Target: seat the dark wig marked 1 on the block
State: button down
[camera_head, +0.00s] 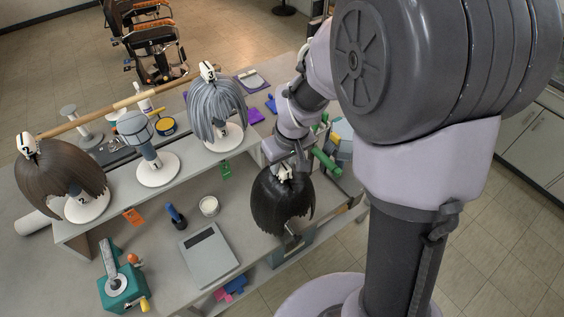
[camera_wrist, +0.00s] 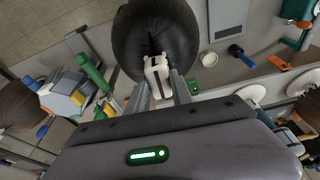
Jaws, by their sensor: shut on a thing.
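The dark wig (camera_head: 283,208) hangs below my gripper (camera_head: 290,168) at the right end of the bench. In the wrist view the wig (camera_wrist: 152,38) fills the top centre, with a white tab (camera_wrist: 157,72) on its crown. My gripper (camera_wrist: 160,88) is shut on this tab, one finger on each side. I cannot read a mark on the tab. A bare grey block (camera_head: 134,128) stands upright on a round white base on the raised shelf, left of the wig and apart from it. Whether the wig's lower edge touches the metal piece below it is unclear.
A brown wig (camera_head: 60,178) and a grey wig (camera_head: 214,102) flank the bare block on the shelf. A flat grey scale (camera_head: 208,256), a white jar (camera_head: 209,206) and a teal device (camera_head: 122,290) stand on the lower bench.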

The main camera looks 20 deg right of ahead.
jog(key=shift+f+b, duration=2.6)
jog(key=shift+f, duration=0.2)
jog(key=c, duration=1.1)
grip_release()
jog(key=shift+o, duration=0.2)
jog(key=shift+r, duration=0.1)
notch_tip(320, 180, up, 7)
jog(key=p, duration=0.5)
jog(key=p+v, duration=0.4)
jog(key=v, duration=1.3)
jog(key=s+a+f+m+t+b, duration=0.1)
jog(key=s+a+f+m+b, duration=0.1)
jog(key=s+f+b, duration=0.5)
jog(key=s+a+f+m+t+y+b, duration=0.1)
jog(key=s+a+f+m+t+b, duration=0.1)
jog(key=s+f+m+b, duration=0.3)
jog(key=s+f+b, duration=0.3)
jog(key=f+b, duration=0.3)
jog(key=b, duration=0.3)
jog(key=shift+s+a+f, duration=0.2)
jog(key=shift+a+f, duration=0.05)
jog(key=shift+a, duration=0.1)
